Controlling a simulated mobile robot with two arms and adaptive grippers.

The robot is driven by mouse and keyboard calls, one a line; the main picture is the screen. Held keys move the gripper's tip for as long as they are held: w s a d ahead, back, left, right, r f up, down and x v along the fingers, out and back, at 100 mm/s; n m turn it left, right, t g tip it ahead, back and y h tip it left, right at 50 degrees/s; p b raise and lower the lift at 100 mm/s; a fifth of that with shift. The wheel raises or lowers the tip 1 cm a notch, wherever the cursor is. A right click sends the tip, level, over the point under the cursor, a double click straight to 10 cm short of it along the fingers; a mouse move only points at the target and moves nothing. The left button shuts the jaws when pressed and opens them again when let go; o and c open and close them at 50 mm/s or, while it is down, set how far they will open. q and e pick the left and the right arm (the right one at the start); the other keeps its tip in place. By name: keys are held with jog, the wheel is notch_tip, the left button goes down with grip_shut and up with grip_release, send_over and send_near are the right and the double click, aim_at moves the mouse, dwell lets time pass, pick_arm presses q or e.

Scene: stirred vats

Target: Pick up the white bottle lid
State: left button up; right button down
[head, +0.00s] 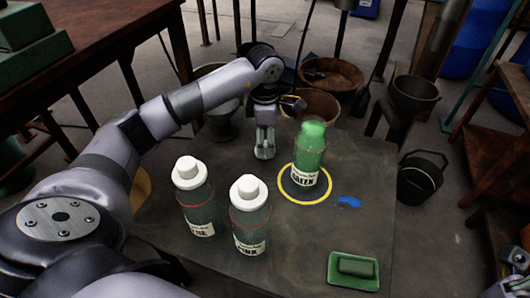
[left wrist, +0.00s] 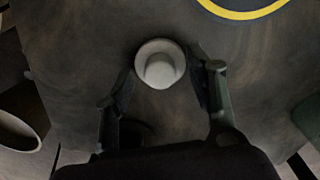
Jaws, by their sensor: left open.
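The white bottle lid (left wrist: 160,63) shows in the left wrist view as a round white cap on the dark table. It lies between the two fingers of my left gripper (left wrist: 163,75), which is open around it; a small gap seems to show on each side. In the head view my left gripper (head: 265,148) points down over the table, left of the green bottle (head: 310,150), and I cannot make out the lid there. The green bottle stands without a white lid inside a yellow ring.
Two bottles with white lids (head: 193,205) (head: 249,218) stand at the table's front left. A green dish (head: 353,271) with a block lies at the front right, a blue splash (head: 348,202) behind it. Buckets (head: 420,178) stand beyond the table (head: 310,235).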

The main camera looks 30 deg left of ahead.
pick_arm(q)
jog(key=shift+f, duration=0.35)
jog(key=c, duration=0.9)
jog(key=shift+r, duration=0.1)
jog(key=shift+c, duration=0.2)
